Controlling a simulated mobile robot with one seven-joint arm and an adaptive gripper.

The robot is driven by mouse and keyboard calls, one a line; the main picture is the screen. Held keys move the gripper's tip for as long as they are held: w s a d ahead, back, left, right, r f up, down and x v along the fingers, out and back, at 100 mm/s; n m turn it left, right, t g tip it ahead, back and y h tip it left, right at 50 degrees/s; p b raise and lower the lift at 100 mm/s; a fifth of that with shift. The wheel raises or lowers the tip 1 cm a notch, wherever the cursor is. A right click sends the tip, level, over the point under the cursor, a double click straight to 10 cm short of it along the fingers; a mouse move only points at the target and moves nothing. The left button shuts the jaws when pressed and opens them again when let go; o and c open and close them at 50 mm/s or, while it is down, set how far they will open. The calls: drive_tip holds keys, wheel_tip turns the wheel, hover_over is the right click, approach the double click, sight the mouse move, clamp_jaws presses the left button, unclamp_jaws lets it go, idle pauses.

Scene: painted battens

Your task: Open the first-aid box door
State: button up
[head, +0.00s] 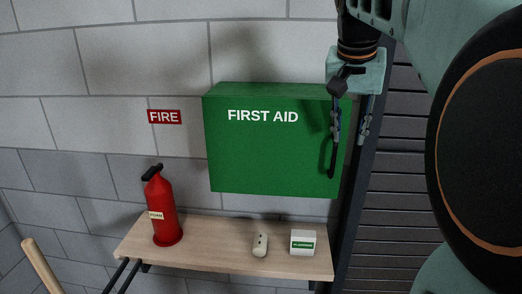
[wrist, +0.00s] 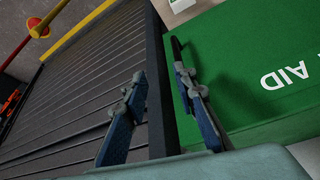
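The green first-aid box (head: 265,155) hangs on the block wall, and its front door looks closed. A dark upright handle (head: 332,168) is near the door's right edge. My gripper (head: 351,122) is at the box's right edge, its fingers apart with nothing visibly held. Its left finger overlaps the upper handle in the head view. In the wrist view my gripper (wrist: 160,95) is open; the dark handle (wrist: 177,50) shows just beyond the right finger, on the green box (wrist: 245,75). I cannot tell whether the finger touches the handle.
A wooden shelf (head: 205,248) below the box bears a red fire extinguisher (head: 164,208), a small pale object (head: 260,245) and a white-green box (head: 302,242). A red FIRE sign (head: 165,117) is left of the box. A dark post and slatted shutter (head: 395,200) stand close on the right.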

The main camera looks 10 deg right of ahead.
sight(335, 153)
drive_tip(key=shift+n+y, duration=0.3)
drive_tip(key=shift+n, duration=0.2)
drive_tip(key=w+f, duration=0.1)
drive_tip(key=f, duration=0.2)
drive_tip(key=w+f, duration=0.2)
drive_tip(key=f, duration=0.1)
drive_tip(key=w+f, duration=0.1)
drive_tip(key=f, duration=0.2)
drive_tip(key=shift+w+a, duration=0.15)
drive_tip(key=shift+w, duration=0.2)
drive_tip(key=shift+r, duration=0.1)
clamp_jaws()
